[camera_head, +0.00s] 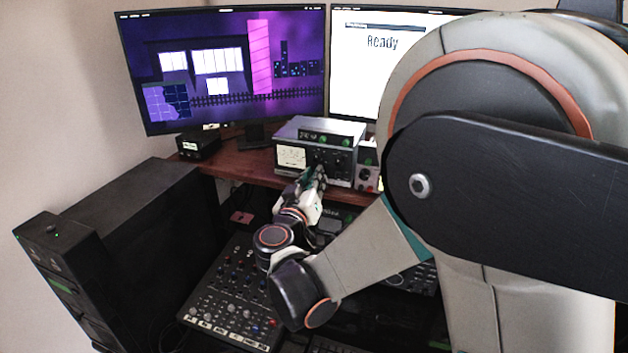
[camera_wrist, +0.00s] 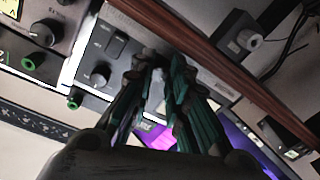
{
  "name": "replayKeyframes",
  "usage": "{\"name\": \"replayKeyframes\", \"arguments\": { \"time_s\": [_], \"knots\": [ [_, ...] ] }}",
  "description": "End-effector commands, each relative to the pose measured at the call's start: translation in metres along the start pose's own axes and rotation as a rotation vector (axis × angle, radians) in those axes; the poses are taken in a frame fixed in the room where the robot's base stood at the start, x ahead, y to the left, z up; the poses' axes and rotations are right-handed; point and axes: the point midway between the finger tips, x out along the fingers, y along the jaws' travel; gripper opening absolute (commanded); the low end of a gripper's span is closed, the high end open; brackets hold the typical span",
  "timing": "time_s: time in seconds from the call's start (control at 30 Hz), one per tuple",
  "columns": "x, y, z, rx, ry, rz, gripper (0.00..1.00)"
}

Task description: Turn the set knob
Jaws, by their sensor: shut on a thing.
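A grey metal tuner box (camera_head: 342,174) with a pale meter and several dark knobs stands on the desk shelf under the monitors. My gripper (camera_head: 318,178) is at its front, low on the panel. In the wrist view my gripper (camera_wrist: 164,62) has its two dark green fingers against the grey panel (camera_wrist: 128,24), closed on a knob there. The fingertips hide most of that knob, and I cannot read its label. A free dark knob (camera_wrist: 100,74) and dark switches (camera_wrist: 113,45) sit beside the fingers on the same panel.
A smaller grey unit (camera_head: 367,170) stands right of the tuner. The wooden shelf edge (camera_head: 245,176) runs close to my gripper. A mixer (camera_head: 225,300) lies below my arm. A black tower (camera_head: 125,235) stands at the left.

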Motion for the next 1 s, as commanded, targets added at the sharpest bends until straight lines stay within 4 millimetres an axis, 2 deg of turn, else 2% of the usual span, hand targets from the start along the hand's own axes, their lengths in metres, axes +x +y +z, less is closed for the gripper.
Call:
{"name": "replayKeyframes", "arguments": {
  "time_s": [0.27,1.0],
  "knots": [
    [-0.0002,-0.0004,0.0008,0.065,0.003,0.001,0.00],
    [-0.0005,-0.0012,0.0013,0.512,0.024,0.009,0.00]
  ]
}}
